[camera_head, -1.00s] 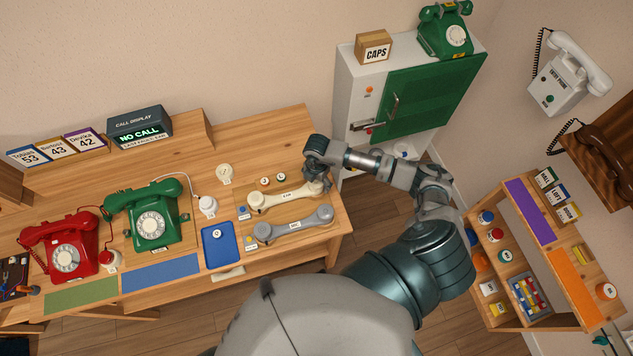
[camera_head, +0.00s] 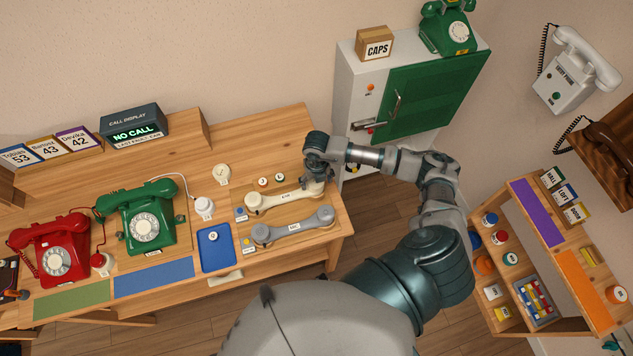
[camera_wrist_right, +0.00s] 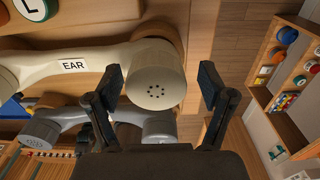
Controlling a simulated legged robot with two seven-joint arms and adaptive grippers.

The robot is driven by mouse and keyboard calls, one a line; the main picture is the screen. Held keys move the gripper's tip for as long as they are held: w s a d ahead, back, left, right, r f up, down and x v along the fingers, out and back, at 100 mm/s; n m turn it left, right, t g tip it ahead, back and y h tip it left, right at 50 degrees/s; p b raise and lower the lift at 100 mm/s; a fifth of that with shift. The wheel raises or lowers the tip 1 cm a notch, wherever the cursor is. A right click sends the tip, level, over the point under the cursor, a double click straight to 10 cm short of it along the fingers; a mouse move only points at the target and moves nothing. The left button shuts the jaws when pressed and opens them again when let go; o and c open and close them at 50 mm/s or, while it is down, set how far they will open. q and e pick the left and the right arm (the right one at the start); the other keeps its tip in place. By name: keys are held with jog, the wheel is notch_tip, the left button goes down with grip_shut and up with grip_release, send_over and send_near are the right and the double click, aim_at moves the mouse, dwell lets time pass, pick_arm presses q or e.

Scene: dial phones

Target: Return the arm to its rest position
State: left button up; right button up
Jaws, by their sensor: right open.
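My right gripper (camera_head: 318,180) is over the right end of the desk, at the right end of a cream handset (camera_head: 285,198). In the right wrist view the gripper (camera_wrist_right: 160,90) is open, its two dark fingertips apart. The cream handset, labelled EAR (camera_wrist_right: 85,63), has its perforated round end (camera_wrist_right: 155,88) between and just beyond the fingertips. I cannot tell whether they touch it. A grey handset (camera_head: 292,228) lies in front of the cream one and also shows in the right wrist view (camera_wrist_right: 55,130). My left gripper does not show.
A red phone (camera_head: 50,245) and a green phone (camera_head: 140,220) stand on the desk (camera_head: 250,130). A grey cabinet (camera_head: 347,95) with a green door is behind my right forearm. A wooden shelf unit (camera_head: 515,270) stands at the right. Floor shows between desk and shelf.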

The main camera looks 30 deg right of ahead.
jog(key=shift+s+a, duration=0.15)
jog(key=shift+a, duration=0.05)
dwell(0.3)
jog(key=c, duration=1)
jog(key=shift+c, duration=0.2)
jog(key=m+p, duration=0.2)
jog(key=m, duration=0.3)
jog(key=shift+r, duration=0.15)
jog(key=shift+m+p, duration=0.5)
jog(key=shift+m, duration=0.2)
jog(key=shift+f+m, duration=0.2)
jog(key=shift+m, duration=0.1)
